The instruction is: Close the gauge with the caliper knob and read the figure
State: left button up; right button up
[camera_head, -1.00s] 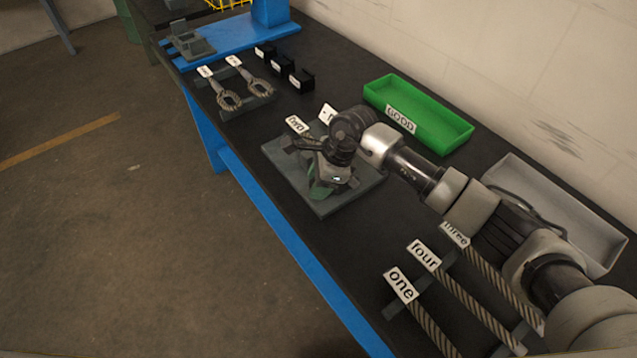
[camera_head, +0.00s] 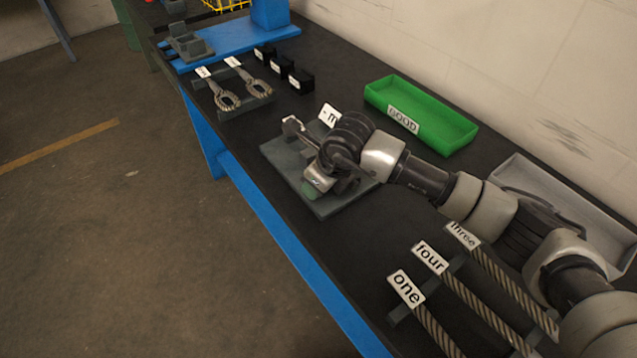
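The gauge sits on a grey base plate (camera_head: 290,161) in the middle of the black bench. My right arm comes in from the right, and its gripper (camera_head: 322,182) is low over the plate, covering most of the gauge. A pale gauge part (camera_head: 294,126) shows at the plate's far left corner; I see no readable figure on it. A white label (camera_head: 329,115) behind the gripper is partly hidden. The caliper knob cannot be made out, and whether the fingers are closed on it is hidden. My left gripper is not in view.
A green tray marked GOOD (camera_head: 432,122) and a grey tray (camera_head: 590,226) stand along the wall.

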dwell(0.3)
jog(key=o, duration=0.9)
jog(key=shift+o, duration=0.2)
